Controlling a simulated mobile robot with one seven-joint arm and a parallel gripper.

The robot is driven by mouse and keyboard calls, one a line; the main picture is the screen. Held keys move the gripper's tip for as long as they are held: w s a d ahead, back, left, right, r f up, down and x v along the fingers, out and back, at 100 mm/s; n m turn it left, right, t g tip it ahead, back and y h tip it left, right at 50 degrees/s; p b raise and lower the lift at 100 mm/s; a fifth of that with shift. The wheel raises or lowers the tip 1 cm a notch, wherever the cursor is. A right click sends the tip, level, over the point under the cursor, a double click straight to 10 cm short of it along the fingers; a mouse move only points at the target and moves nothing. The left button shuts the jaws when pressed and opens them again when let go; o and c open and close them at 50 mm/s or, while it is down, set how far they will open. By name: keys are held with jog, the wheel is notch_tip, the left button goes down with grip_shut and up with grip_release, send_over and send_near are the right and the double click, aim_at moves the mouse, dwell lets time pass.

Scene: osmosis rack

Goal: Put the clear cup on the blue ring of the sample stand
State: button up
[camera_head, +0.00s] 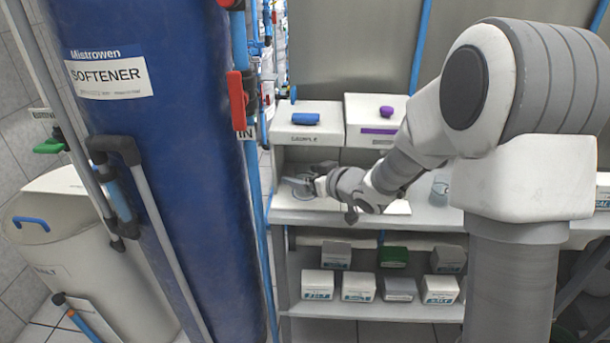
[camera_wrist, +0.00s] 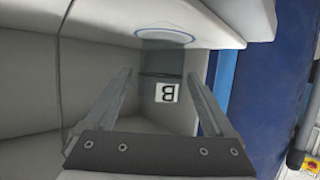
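My gripper (camera_wrist: 158,73) is at the end of the arm. A blue ring (camera_wrist: 165,34) lies on a pale surface beyond the fingertips. A white label with an upside-down B (camera_wrist: 167,92) shows between the fingers. In the head view my gripper (camera_head: 300,184) is low over the left end of the shelf, by a round grey piece (camera_head: 302,194). A clear, bluish cup-like vessel (camera_head: 440,188) stands on the shelf to the right, partly behind my arm.
Two white boxes (camera_head: 307,135) stand behind the shelf (camera_head: 430,217), topped by a blue and a purple piece. Several small boxes (camera_head: 358,286) sit on the lower shelf. The blue softener tank (camera_head: 170,200) and a blue pipe (camera_head: 255,220) are close on the left.

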jog(key=shift+r, duration=0.1)
jog(key=shift+r, duration=0.25)
jog(key=s+d+r+m+h+p, duration=0.25)
jog(key=s+d+r+h, duration=0.35)
jog(key=d, duration=0.3)
jog(key=s+d+r+m+h+p, duration=0.1)
jog(key=s+d+r+m+h, duration=0.2)
jog(key=s+d+r, duration=0.5)
jog(key=s+f+m+g, duration=0.1)
jog(key=s+g, duration=0.4)
jog(key=s, duration=1.4)
jog(key=shift+s+a+f+m+y, duration=0.2)
jog(key=shift+f+m+y, duration=0.1)
jog(key=shift+m, duration=0.35)
